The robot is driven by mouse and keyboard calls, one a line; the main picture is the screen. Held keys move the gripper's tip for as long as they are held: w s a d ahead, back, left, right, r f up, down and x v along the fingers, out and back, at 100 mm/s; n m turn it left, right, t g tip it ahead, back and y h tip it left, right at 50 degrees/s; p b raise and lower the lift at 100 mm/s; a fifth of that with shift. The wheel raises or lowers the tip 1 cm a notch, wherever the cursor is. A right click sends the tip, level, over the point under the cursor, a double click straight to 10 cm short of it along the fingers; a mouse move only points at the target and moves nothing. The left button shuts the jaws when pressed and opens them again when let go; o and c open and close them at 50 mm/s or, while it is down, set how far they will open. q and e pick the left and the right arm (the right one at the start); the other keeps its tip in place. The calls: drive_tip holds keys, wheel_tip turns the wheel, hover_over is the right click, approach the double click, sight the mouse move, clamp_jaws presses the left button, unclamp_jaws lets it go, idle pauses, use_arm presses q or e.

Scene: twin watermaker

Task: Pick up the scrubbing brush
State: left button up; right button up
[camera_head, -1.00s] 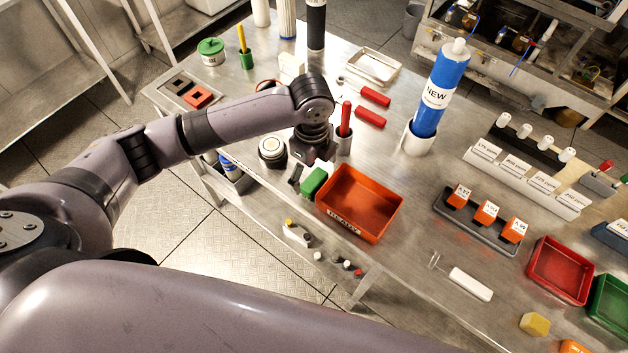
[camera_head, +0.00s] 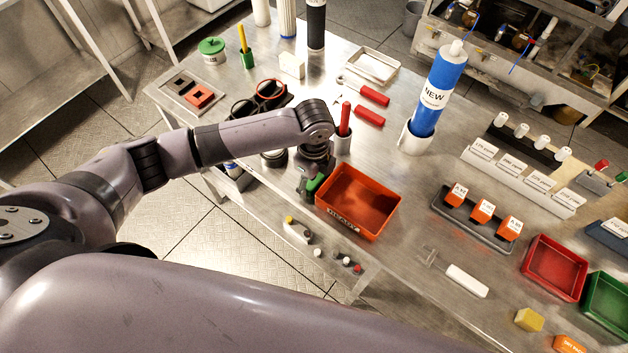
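A small green block (camera_head: 316,184), which looks like the scrubbing brush, is at the left side of the orange-red tray near the table's front edge. Only a little of it shows; my gripper hides the rest. My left gripper (camera_head: 308,186) points down right over it, its dark fingers at the green block. Whether the fingers are closed on it or only around it I cannot tell. My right gripper is not in view.
The orange-red tray (camera_head: 338,227) stands close to the right of the gripper. A grey cup (camera_head: 342,146) with a red handle stands just behind. Round black containers (camera_head: 273,158) are to the left. A blue cartridge (camera_head: 440,92) stands further right.

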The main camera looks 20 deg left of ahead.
use_arm(q)
drive_tip(key=c, duration=0.6)
wheel_tip(320, 180, up, 20)
drive_tip(key=b, duration=0.2)
drive_tip(key=shift+b, duration=0.35)
drive_tip(key=o, duration=0.6)
drive_tip(key=c, duration=0.5)
